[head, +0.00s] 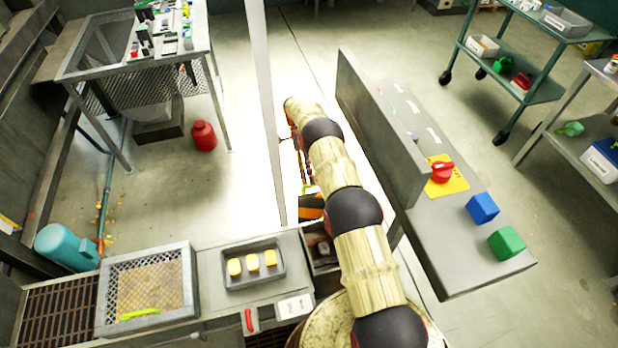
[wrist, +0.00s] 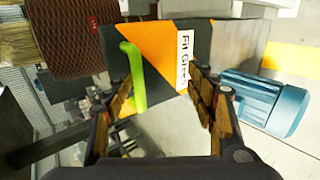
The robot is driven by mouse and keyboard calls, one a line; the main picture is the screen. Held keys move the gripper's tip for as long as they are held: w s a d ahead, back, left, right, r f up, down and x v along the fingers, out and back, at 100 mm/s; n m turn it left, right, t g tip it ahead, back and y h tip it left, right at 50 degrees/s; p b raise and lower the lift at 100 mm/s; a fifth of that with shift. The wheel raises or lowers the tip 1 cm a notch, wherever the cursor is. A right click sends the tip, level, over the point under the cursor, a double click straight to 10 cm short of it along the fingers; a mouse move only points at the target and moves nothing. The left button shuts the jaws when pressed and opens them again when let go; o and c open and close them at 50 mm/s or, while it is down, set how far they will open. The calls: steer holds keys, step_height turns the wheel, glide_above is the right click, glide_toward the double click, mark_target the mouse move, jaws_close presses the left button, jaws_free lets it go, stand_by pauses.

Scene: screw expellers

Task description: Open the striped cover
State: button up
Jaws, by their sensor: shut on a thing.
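The striped cover (head: 311,207) is orange and black and lies beyond my arm in the head view, partly hidden by it. In the wrist view the striped cover (wrist: 165,50) fills the upper middle, with a bright green handle (wrist: 134,72) and a white label reading "Fit Green". The handle stands close beside the left finger. The exact contact is not clear. In the head view my gripper (head: 306,172) is small and sits right at the cover.
A teal motor (wrist: 268,102) lies right of the cover in the wrist view. In the head view a mesh lid (head: 190,285) and a tray rim (head: 284,279) stand front left. A grey upright panel (head: 370,120) and bench flank my arm on the right. A pale post stands left.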

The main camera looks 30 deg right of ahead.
step_height(320, 180, up, 10)
steer(key=shift+f, duration=0.1)
steer(key=shift+c, duration=0.8)
